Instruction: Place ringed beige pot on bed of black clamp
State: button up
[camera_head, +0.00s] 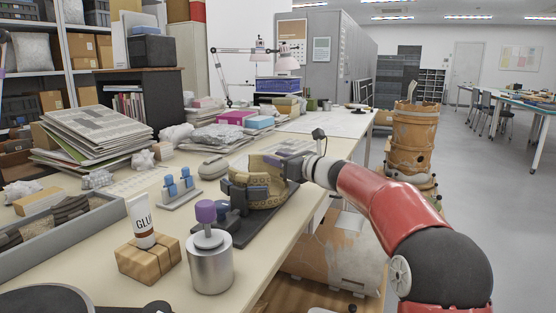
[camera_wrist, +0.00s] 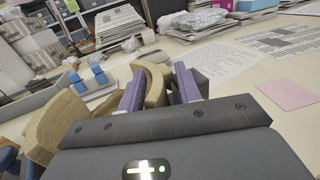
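The ringed beige pot (camera_head: 264,195) is at the black clamp (camera_head: 247,234) near the table's right edge in the head view. Dark clamp parts and my gripper hide some of it. I cannot tell how firmly it sits on the bed. My gripper (camera_head: 281,162) reaches in from the right at the pot's upper edge. In the wrist view, my purple fingers (camera_wrist: 159,80) stand on either side of a beige wall of the pot (camera_wrist: 154,86). I cannot tell whether both fingers touch it. Another curved beige part (camera_wrist: 52,128) shows at lower left.
A metal cylinder with a purple knob (camera_head: 210,262), a glue tube (camera_head: 142,220) on a wooden block (camera_head: 148,260) and a stand with blue pegs (camera_head: 179,188) are nearby. A grey tray of sherds (camera_head: 62,240) lies left. Paper stacks (camera_head: 92,135) stand behind.

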jog(key=shift+o, duration=1.3)
jog(key=shift+r, duration=0.15)
jog(key=s+d+r+m+t+h+b, duration=0.1)
jog(key=s+d+r+m+t+h, duration=0.2)
jog(key=s+d+m, duration=0.4)
jog(key=s+d+r+m+t+h+b, duration=0.1)
jog(key=s+d+m+t+h, duration=0.3)
jog(key=d+m, duration=0.5)
jog(key=s+d+f+m+g+h, duration=0.1)
jog(key=s+d+f+m+h, duration=0.1)
jog(key=s+d+m+h, duration=0.25)
jog(key=s+d+f+m+g+h, duration=0.1)
jog(key=s+d+f+m+h, duration=0.15)
jog(key=s+m, duration=0.4)
jog(key=s+a+f+m+g, duration=0.1)
jog(key=s+f+m+g, duration=0.9)
jog(key=s+f+m, duration=0.9)
jog(key=s+f, duration=0.1)
jog(key=s, duration=0.4)
jog(key=shift+s+a+f, duration=0.15)
jog(key=shift+a+f, duration=0.15)
jog(key=shift+a, duration=0.1)
